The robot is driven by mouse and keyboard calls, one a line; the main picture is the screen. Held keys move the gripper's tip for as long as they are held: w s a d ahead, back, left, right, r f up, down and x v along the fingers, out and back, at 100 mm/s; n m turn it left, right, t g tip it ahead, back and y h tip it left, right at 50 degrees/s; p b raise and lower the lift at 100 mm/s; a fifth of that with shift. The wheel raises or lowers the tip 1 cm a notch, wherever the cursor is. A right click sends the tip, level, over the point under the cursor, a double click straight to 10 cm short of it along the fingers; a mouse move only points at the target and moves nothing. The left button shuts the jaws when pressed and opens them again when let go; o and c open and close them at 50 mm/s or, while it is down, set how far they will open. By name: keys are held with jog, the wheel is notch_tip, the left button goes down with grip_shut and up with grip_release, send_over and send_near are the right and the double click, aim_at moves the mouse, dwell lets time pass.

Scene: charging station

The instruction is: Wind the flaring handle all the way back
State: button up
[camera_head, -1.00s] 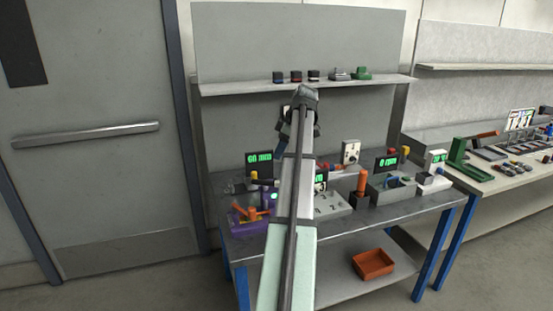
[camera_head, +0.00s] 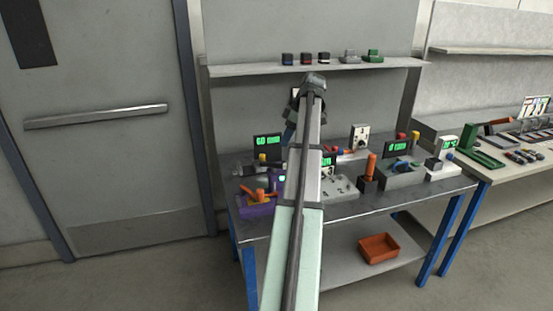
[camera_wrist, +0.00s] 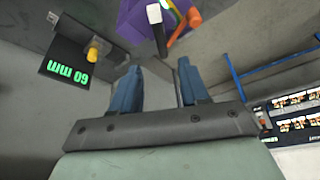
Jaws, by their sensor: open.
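A purple fixture (camera_head: 257,209) with an orange handle (camera_head: 262,194) stands at the front left of the bench; I take this to be the flaring handle, but cannot be sure. In the wrist view the purple body (camera_wrist: 137,22) and orange handle (camera_wrist: 186,24) are at the top, beyond my fingertips. A dark post with a white end (camera_wrist: 154,14) shows beside them. My gripper (camera_wrist: 157,76) is open, its two blue fingers apart with nothing between them. In the head view my arm hides most of the gripper and part of the bench.
A display reading 60 mm (camera_wrist: 68,65) with a yellow knob (camera_wrist: 93,54) is left of my fingers in the wrist view. A grey box (camera_head: 336,187) and an orange upright handle (camera_head: 371,166) stand right of my arm. A shelf (camera_head: 330,66) runs above the bench.

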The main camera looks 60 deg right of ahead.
aim_at(274, 163)
jog(key=x, duration=1.1)
jog(key=shift+w, duration=0.1)
jog(key=shift+c, duration=0.3)
grip_shut()
